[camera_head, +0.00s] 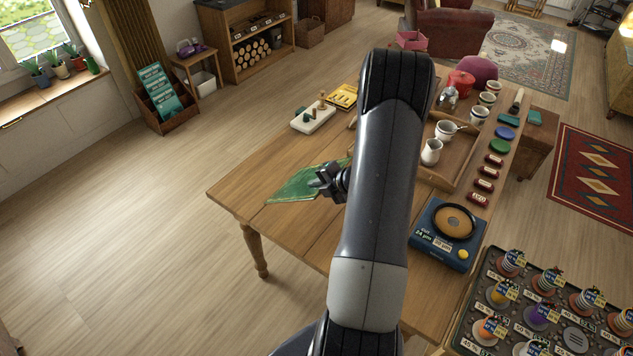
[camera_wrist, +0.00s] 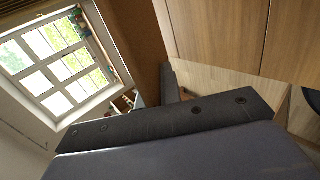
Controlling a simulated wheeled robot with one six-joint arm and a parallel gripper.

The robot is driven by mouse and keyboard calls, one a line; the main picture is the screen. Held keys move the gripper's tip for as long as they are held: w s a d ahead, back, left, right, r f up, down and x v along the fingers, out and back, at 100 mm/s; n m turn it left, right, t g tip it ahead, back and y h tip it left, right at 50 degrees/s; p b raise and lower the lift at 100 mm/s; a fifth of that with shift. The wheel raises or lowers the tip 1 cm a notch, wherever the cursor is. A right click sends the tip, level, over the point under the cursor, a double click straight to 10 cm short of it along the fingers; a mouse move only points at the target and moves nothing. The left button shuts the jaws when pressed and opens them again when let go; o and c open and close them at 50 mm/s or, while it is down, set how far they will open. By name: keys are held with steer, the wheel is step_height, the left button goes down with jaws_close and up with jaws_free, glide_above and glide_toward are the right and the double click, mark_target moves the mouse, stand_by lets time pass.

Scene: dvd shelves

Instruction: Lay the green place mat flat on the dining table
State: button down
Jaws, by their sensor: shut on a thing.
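The green place mat (camera_head: 296,185) is at the left part of the wooden dining table (camera_head: 262,228). My gripper (camera_head: 322,182) is shut on the mat's right side, low over the table. The mat looks roughly flat, but I cannot tell whether all of it touches the table top. My arm hides part of the table to the right of the gripper. In the wrist view my dark gripper part (camera_wrist: 175,122) fills the lower half, and I cannot make out the mat there.
A white board with pegs (camera_head: 313,117) and a yellow item (camera_head: 343,96) lie behind the mat. To the right are a wooden tray (camera_head: 463,150) with cups and a blue scale (camera_head: 447,245). The table's front left is bare.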

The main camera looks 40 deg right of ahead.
step_height(320, 180, down, 7)
steer(key=b, duration=0.5)
steer(key=shift+r, duration=0.2)
stand_by(0.3)
steer(key=shift+f, duration=0.25)
stand_by(0.3)
steer(key=c, duration=1.5)
jaws_free()
steer(key=shift+r, duration=0.1)
steer(key=v, duration=1)
steer(key=shift+s+d+r+b, duration=0.1)
steer(key=shift+s+r+b, duration=0.05)
steer(key=shift+s+b, duration=0.2)
steer(key=shift+w, duration=0.1)
